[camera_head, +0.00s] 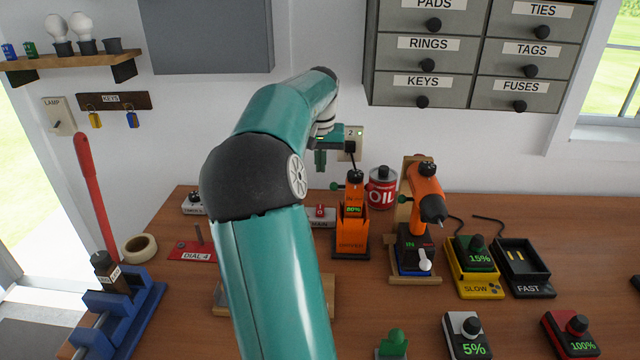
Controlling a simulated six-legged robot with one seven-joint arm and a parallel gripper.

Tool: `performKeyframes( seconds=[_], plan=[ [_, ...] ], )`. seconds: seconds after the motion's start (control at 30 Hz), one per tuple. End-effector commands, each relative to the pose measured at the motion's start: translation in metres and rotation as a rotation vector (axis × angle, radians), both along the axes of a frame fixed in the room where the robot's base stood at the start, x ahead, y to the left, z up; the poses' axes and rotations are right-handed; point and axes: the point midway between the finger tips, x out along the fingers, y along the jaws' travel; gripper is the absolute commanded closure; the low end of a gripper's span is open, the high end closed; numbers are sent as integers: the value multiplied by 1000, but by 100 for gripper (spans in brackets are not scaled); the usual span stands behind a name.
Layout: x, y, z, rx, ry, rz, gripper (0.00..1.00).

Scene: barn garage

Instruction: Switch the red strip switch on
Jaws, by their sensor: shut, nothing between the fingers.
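The red switch (320,211) sits on a pale strip (323,222) at the back of the bench, just right of my arm. A label below the switch is too small to read surely. A pale end piece with a label (194,205) shows left of my arm; my arm hides whatever lies between, so I cannot tell if it is the same strip. My gripper (321,167) is shut and empty. It is in front of the back wall, above the red switch in the picture and apart from it. Whether the switch is on or off is unclear.
An oil can (383,188) and an orange drill (425,190) stand further right. A red dial plate (192,253) is left of my arm.

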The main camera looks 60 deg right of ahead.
Motion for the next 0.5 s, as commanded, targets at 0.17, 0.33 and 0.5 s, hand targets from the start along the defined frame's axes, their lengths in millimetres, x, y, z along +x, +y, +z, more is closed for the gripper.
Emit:
performKeyframes(
  seconds=[0.17, 0.33, 0.5],
  plan=[
    [0, 1, 3, -39, -22, 1, 100],
    [2, 2, 4, -53, -26, 3, 100],
    [2, 2, 4, -52, -25, 3, 100]
  ],
)
